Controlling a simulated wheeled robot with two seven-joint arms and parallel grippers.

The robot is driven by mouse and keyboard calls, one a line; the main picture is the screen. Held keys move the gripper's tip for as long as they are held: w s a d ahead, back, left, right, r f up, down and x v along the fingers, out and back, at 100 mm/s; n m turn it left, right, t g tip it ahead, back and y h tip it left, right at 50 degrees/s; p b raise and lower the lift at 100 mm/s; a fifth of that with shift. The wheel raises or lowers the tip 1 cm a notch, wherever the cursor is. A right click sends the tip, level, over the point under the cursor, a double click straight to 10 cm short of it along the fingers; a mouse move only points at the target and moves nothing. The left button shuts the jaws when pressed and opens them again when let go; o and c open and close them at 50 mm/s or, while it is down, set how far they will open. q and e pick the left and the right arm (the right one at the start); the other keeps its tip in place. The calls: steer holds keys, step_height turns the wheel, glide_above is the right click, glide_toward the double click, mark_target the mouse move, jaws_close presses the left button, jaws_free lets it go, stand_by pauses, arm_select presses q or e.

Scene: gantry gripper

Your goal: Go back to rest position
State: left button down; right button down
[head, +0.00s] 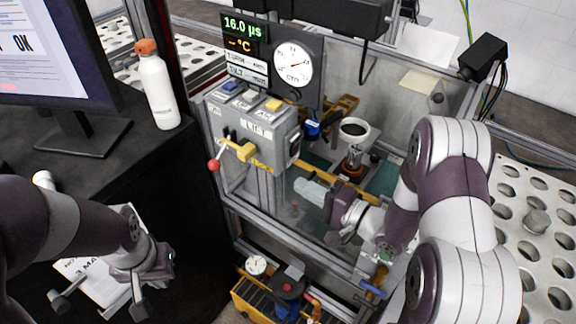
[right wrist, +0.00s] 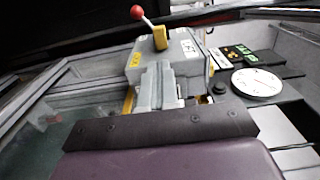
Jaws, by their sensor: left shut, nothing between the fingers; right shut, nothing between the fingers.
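My left gripper (head: 137,290) is at the lower left of the head view, low over printed white sheets beside the dark desk. It is shut and empty. My right gripper (head: 310,189) is inside the framed machine station, pointing left toward the grey control box (head: 250,132). It is shut and empty, and apart from the box as far as I can see. In the right wrist view its pale grey fingers (right wrist: 160,88) point at the same box, which has a red-knobbed lever (right wrist: 145,22) above it.
A metal frame edge (head: 290,242) runs in front of my right gripper. A cup of dark liquid (head: 354,130) stands behind it. A white bottle (head: 157,88) and monitor (head: 60,50) stand on the desk. A perforated tray (head: 555,250) lies at right, a yellow tool bin (head: 262,303) below.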

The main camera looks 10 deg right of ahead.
steer(key=d+f+n+g+h, duration=0.3)
steer(key=d+n+g+h, duration=0.3)
steer(key=h, duration=0.5)
steer(key=s+r+n+g+h, duration=0.1)
steer(key=s+n+g, duration=0.2)
steer(key=s, duration=1.2)
steer(key=shift+a+g+h, duration=0.35)
steer(key=shift+g+h, duration=0.05)
steer(key=shift+g, duration=0.8)
arm_select(q)
steer(key=c, duration=1.8)
jaws_free()
